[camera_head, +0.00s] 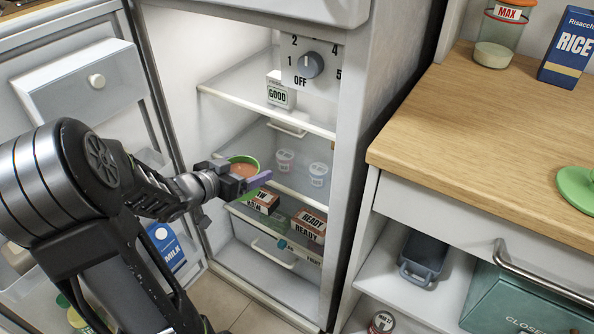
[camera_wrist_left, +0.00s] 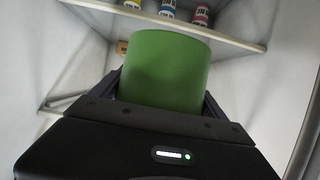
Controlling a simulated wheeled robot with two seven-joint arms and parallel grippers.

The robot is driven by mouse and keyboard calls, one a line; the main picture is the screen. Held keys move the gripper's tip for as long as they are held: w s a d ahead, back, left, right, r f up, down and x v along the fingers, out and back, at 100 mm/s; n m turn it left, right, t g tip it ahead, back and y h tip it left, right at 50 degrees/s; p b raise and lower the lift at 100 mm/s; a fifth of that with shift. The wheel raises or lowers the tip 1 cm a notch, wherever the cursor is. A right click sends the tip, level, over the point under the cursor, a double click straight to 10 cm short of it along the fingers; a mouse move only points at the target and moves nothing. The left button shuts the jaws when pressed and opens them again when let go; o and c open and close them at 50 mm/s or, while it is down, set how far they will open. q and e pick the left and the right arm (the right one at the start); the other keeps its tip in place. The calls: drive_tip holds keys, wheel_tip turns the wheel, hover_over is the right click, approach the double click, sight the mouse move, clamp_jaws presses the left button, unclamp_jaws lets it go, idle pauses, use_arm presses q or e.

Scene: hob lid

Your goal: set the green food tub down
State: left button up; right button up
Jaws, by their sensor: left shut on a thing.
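The green food tub (camera_head: 244,168) is open at the top and shows orange-brown food inside. My left gripper (camera_head: 252,182) is shut on it and holds it upright at the fridge opening, in front of the middle shelf. The tub's plain green side fills the middle of the left wrist view (camera_wrist_left: 166,72), between the two fingers (camera_wrist_left: 160,95). In the head view my gripper and wrist hide the tub's lower part. I cannot tell whether its base touches anything. My right gripper does not show in either view.
The open fridge holds a white "GOOD" carton (camera_head: 280,92) on the upper shelf, small cups (camera_head: 318,174) at the middle and "READY" boxes (camera_head: 309,224) lower down. The fridge door (camera_head: 60,55) stands open at left. A wooden counter (camera_head: 470,150) with a green lid (camera_head: 577,188) is at right.

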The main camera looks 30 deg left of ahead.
use_arm(q)
drive_tip(key=shift+a, duration=0.15)
drive_tip(key=shift+w, duration=0.3)
drive_tip(key=w+b, duration=0.2)
drive_tip(key=w, duration=0.4)
drive_tip(key=w+f+b, duration=0.1)
drive_tip(key=w+b, duration=0.1)
drive_tip(key=w, duration=0.4)
drive_tip(key=w+f+b, duration=0.1)
drive_tip(key=w+b, duration=0.1)
drive_tip(key=w, duration=0.5)
drive_tip(key=shift+a+f+b, duration=0.1)
drive_tip(key=shift+a+b, duration=0.05)
drive_tip(key=shift+b, duration=0.15)
drive_tip(key=shift+f+b, duration=0.3)
drive_tip(key=shift+f, duration=0.1)
